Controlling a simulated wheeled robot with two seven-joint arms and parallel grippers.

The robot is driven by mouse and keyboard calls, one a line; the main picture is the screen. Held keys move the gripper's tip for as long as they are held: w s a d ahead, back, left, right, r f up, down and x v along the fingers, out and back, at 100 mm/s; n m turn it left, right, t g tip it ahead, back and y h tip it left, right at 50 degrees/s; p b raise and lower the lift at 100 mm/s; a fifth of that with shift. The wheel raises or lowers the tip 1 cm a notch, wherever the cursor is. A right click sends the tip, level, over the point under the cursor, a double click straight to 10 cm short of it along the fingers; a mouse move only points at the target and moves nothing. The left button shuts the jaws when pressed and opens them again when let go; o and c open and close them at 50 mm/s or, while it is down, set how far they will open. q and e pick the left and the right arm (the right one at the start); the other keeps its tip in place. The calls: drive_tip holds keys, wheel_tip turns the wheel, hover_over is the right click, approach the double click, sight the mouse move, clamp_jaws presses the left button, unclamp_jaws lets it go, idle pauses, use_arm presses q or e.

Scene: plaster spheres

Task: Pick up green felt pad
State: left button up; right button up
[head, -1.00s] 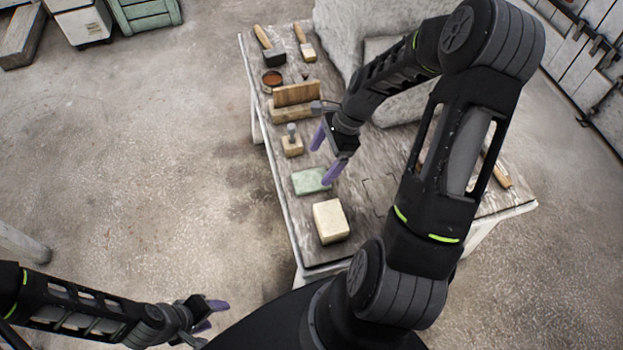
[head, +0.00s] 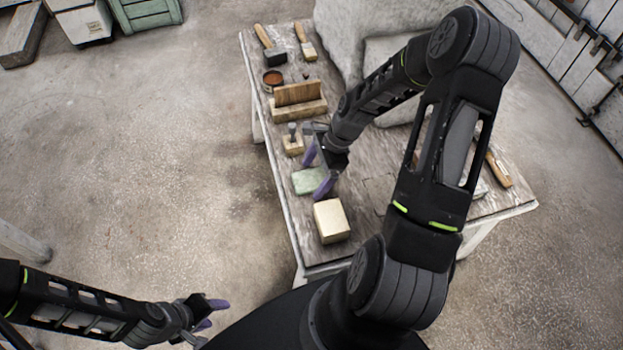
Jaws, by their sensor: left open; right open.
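The green felt pad (head: 305,181) lies flat on the wooden workbench (head: 365,225), near its left edge. My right gripper (head: 316,174) is open, with its purple fingers over the pad. One finger is above the pad's far side and the other overlaps its right end in the picture. I cannot tell whether the fingers touch the pad. My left gripper (head: 214,313) is open and empty, low over the floor, away from the bench.
A cream block (head: 331,221) sits just nearer than the pad. A small wooden block with a knob (head: 293,143) stands just beyond it. Pale stone blocks (head: 350,30) stand at the back.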

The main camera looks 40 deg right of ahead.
drive_tip(key=shift+c, duration=0.2)
idle(0.3)
drive_tip(key=c, duration=1.4)
